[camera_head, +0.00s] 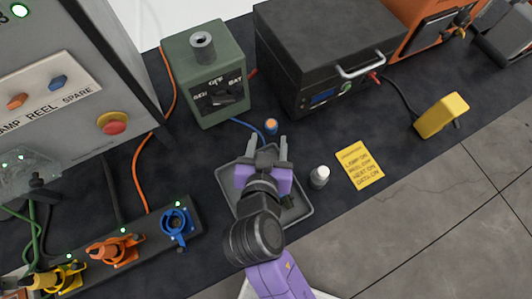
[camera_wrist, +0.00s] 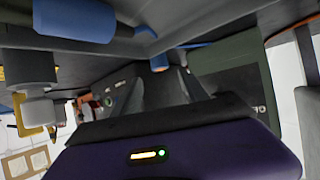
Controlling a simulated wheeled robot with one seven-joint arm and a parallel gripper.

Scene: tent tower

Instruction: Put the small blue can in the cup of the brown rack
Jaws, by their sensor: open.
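My gripper (camera_head: 267,146) is open, its two fingers apart over the far part of a grey tray (camera_head: 304,212). In the wrist view, the gripper's dark fingers (camera_wrist: 162,88) show nothing between them.
A grey can with a white top (camera_head: 320,176) stands right of the tray. A small blue-and-orange piece (camera_head: 271,126) is just beyond my fingertips. A green box (camera_head: 208,75) and black case (camera_head: 325,55) stand behind. A yellow note (camera_head: 359,165) lies right.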

